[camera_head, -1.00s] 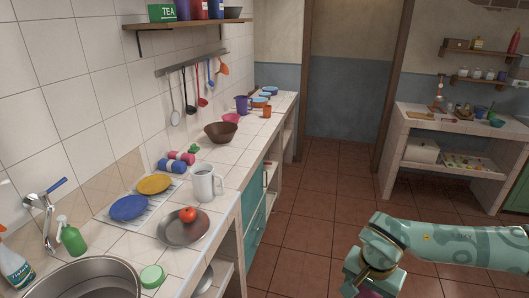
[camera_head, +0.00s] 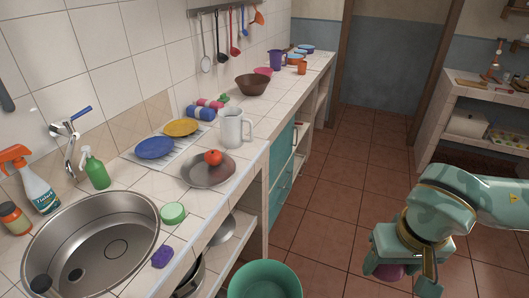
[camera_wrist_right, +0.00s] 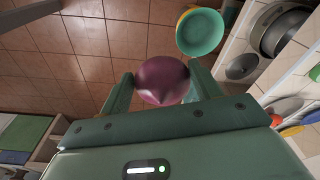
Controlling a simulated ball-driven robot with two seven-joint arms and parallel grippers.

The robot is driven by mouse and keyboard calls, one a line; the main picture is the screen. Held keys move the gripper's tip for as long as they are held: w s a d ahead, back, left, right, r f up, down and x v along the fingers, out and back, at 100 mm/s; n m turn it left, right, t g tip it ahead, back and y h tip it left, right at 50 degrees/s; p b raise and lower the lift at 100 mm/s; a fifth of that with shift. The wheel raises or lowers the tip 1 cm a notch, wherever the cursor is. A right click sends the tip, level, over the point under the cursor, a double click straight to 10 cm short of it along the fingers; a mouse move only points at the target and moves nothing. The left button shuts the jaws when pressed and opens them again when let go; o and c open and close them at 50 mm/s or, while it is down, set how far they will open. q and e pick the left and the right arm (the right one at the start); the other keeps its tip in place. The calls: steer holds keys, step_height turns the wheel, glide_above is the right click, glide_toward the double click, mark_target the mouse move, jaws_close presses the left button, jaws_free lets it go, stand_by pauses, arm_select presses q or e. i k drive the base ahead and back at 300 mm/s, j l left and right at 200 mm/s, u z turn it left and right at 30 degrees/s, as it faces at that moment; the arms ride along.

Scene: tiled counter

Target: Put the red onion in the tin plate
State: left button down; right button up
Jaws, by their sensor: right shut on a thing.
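The red onion (camera_wrist_right: 162,80) is dark purple-red and sits between the two fingers of my right gripper (camera_wrist_right: 160,88), which is shut on it. In the head view the onion (camera_head: 390,271) shows only in part below my right gripper (camera_head: 398,262), over the floor to the right of the counter. The tin plate (camera_head: 205,176) is a shallow grey metal dish on the counter near its front edge, with a red tomato (camera_head: 212,157) in it. My right gripper is well apart from the plate. My left gripper is not in view.
A grey-white mug (camera_head: 232,130) stands just behind the plate. A blue plate (camera_head: 155,148) and a yellow plate (camera_head: 181,127) lie to its left. A teal bucket (camera_head: 264,280) stands below the counter edge.

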mark_target(203, 177)
steer(key=i+j+u, duration=0.1)
steer(key=u, duration=0.3)
steer(key=i+u, duration=0.1)
steer(key=u, duration=0.3)
steer(key=i+u, duration=0.15)
steer(key=u, duration=0.2)
steer(key=i+u, duration=0.1)
steer(key=u, duration=0.3)
steer(key=i, duration=0.15)
